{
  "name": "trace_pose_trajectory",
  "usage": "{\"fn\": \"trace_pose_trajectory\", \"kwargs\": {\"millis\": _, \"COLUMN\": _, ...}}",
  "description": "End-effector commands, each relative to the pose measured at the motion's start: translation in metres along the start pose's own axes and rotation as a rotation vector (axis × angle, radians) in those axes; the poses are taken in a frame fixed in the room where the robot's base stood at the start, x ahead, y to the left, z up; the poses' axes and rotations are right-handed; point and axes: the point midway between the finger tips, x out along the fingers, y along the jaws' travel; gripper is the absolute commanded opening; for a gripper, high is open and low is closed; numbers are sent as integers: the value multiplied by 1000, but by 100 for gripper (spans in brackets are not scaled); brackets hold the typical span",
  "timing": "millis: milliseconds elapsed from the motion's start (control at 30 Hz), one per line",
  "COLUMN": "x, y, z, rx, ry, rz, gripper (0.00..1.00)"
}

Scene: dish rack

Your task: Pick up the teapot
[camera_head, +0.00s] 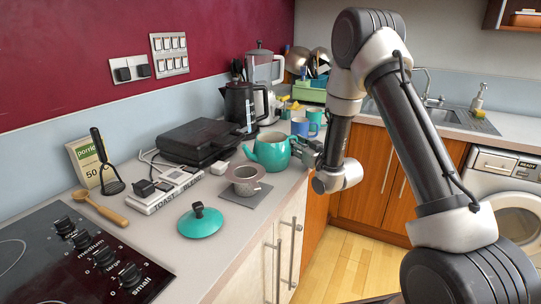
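The turquoise teapot (270,153) stands upright on the grey worktop near its front edge, with its lid off. Its spout points left and its handle side faces right, toward my gripper. My gripper (300,150) is close beside the teapot on the right, at about the height of its body. The fingers are small and partly overlap the handle area, so I cannot tell whether they touch the handle or how far apart they are. The turquoise lid (200,222) with a dark knob lies on the worktop in front.
A cup-like strainer (245,180) on a dark square mat stands just in front of the teapot. A black kettle (240,105), black appliance (203,141) and blue mugs (300,127) are behind it. A hob (75,255) is front left. Open floor lies right of the worktop.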

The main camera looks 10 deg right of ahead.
Motion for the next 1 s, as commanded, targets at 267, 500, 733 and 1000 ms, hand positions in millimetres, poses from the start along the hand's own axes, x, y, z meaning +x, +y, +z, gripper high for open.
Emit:
{"fn": "trace_pose_trajectory", "kwargs": {"millis": 267, "x": 0, "y": 0, "z": 0, "rx": 0, "ry": 0, "rz": 0, "gripper": 0}}
{"fn": "trace_pose_trajectory", "kwargs": {"millis": 500, "x": 0, "y": 0, "z": 0, "rx": -1, "ry": 0, "rz": 1, "gripper": 0}}
{"fn": "trace_pose_trajectory", "kwargs": {"millis": 733, "x": 0, "y": 0, "z": -2, "rx": 0, "ry": 5, "rz": 1, "gripper": 0}}
{"fn": "trace_pose_trajectory", "kwargs": {"millis": 1000, "x": 0, "y": 0, "z": -16, "rx": -1, "ry": 8, "rz": 1, "gripper": 0}}
